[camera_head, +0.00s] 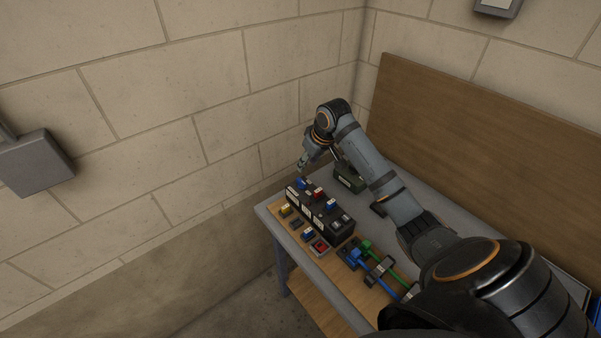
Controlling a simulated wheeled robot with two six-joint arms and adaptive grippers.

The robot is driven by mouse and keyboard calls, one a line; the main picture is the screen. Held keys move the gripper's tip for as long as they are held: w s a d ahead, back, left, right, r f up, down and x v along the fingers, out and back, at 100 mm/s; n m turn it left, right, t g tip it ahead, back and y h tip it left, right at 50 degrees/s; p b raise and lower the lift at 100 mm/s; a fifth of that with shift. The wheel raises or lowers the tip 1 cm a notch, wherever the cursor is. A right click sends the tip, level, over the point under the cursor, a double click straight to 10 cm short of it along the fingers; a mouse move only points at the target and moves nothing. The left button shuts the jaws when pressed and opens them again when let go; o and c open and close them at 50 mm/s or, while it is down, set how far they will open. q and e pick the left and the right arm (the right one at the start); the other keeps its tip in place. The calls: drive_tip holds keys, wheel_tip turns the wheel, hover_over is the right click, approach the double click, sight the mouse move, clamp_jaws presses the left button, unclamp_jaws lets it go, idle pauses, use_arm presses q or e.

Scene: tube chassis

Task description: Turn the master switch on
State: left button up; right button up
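A black panel block (318,213) with white labels and small coloured parts lies on a wooden board on the bench. A red switch in a grey housing (320,246) sits at its front end, and a smaller red part (319,194) sits on its far side. I cannot tell which of these is the master switch. My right gripper (302,172) points down at the far left end of the block, just above a blue part (301,183). Its fingers are too small to tell open from shut, or whether they touch anything. My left gripper is out of view.
Blue and green connectors with cables (362,251) lie right of the block. A dark green box (350,179) stands behind, close to my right forearm. The bench (265,209) meets a block wall at the back, and a wooden backboard (470,130) rises at the right.

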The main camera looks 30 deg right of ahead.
sight(299, 179)
drive_tip(key=x, duration=0.2)
drive_tip(key=p+x, duration=0.1)
drive_tip(key=x, duration=0.1)
drive_tip(key=shift+s+a+f, duration=0.1)
drive_tip(key=shift+s+a, duration=0.1)
drive_tip(key=shift+a, duration=0.2)
drive_tip(key=x, duration=0.2)
drive_tip(key=p+x, duration=0.1)
drive_tip(key=shift+w+d+f, duration=0.2)
drive_tip(key=shift+w+f, duration=0.1)
drive_tip(key=shift+w, duration=0.1)
drive_tip(key=shift+x, duration=0.85)
drive_tip(key=shift+s, duration=0.1)
drive_tip(key=shift+f, duration=0.1)
drive_tip(key=shift+c, duration=0.4)
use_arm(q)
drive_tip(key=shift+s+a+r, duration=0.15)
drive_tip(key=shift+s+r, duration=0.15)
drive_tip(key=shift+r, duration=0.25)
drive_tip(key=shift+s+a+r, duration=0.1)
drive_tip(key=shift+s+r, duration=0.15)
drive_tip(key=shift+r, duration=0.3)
use_arm(e)
clamp_jaws()
